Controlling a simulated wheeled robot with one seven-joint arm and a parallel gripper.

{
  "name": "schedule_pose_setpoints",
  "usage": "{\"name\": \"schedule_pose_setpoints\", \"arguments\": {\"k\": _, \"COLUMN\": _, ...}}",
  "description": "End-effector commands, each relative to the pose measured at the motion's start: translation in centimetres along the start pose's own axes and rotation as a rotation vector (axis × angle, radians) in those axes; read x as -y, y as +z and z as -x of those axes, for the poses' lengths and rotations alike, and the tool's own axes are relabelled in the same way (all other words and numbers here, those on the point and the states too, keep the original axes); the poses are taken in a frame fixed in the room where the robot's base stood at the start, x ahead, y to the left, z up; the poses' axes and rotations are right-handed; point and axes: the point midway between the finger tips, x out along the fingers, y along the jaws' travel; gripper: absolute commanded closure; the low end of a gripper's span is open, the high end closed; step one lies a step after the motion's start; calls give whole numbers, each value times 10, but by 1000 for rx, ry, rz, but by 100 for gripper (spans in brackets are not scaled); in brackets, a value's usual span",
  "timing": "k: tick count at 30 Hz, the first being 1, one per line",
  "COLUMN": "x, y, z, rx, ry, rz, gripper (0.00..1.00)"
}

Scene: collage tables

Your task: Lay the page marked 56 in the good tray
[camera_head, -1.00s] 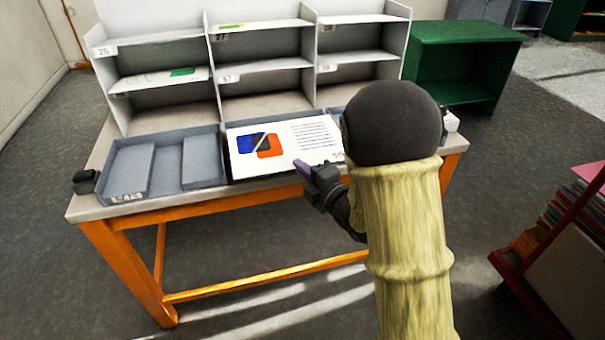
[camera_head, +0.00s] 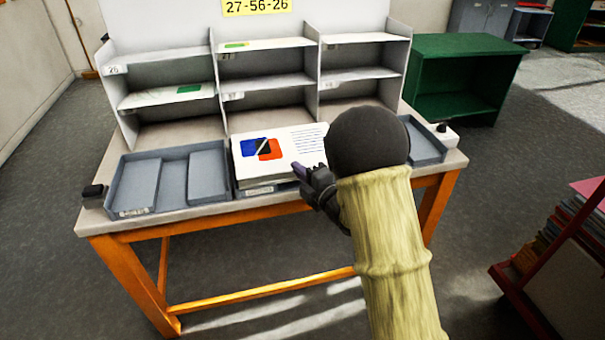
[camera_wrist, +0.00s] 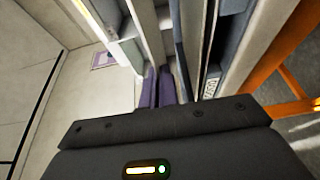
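A white page (camera_head: 303,140) with a blue and orange picture and lines of text is at the middle of the table. It lies on or just over a pale stack in the middle tray (camera_head: 287,187); contact is unclear. Its right end is hidden by my arm, and I cannot read its number. My gripper (camera_head: 299,170) is at its front edge. In the wrist view the purple fingers (camera_wrist: 156,88) are nearly together and seem closed on the page edge. A grey left tray (camera_head: 173,185) is empty, with a divided floor. I cannot read which tray is good.
A grey shelf rack (camera_head: 216,70) with numbered slots stands behind the trays, below a yellow sign (camera_head: 257,6) reading 27-56-26. A right tray (camera_head: 426,143) is partly behind my arm. Small dark-topped items stand at both table ends. A red cart (camera_head: 560,240) stands right.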

Motion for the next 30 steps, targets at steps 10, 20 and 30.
{"name": "schedule_pose_setpoints", "arguments": {"k": 10, "x": 28, "y": 2, "z": -6, "rx": 0, "ry": 0, "rz": -1, "gripper": 100}}
{"name": "schedule_pose_setpoints", "arguments": {"k": 20, "x": 44, "y": 2, "z": -5, "rx": 0, "ry": 0, "rz": -1, "gripper": 100}}
{"name": "schedule_pose_setpoints", "arguments": {"k": 30, "x": 43, "y": 2, "z": -5, "rx": 1, "ry": 0, "rz": -1, "gripper": 76}}
